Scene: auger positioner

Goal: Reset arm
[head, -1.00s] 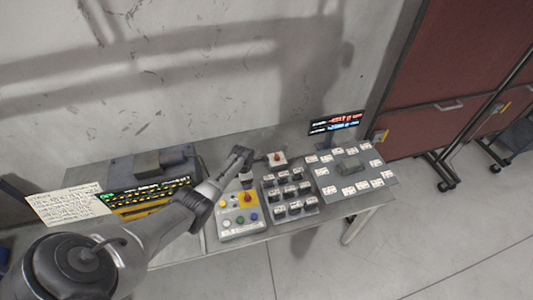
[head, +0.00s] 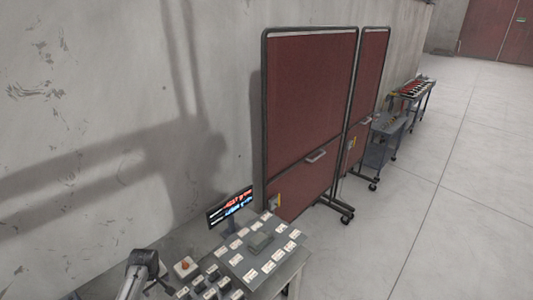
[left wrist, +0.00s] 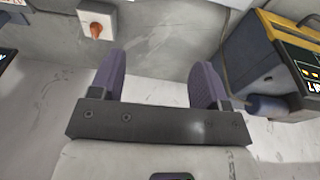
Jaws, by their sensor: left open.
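My left gripper (head: 140,272) shows at the bottom left of the head view, partly cut off by the lower edge, left of the control table. In the left wrist view its two dark purple fingers (left wrist: 160,85) stand wide apart with nothing between them. A white box with an orange-red button (left wrist: 96,29) lies beyond the fingers at the upper left. The same button box (head: 185,266) sits just right of the gripper in the head view. My right gripper is not in view.
A grey panel with white labels (head: 236,260) and a lit display (head: 230,207) are on the table. A yellow and black device (left wrist: 262,50) is at the right of the wrist view. Red wheeled screens (head: 308,110) stand behind; open floor lies right.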

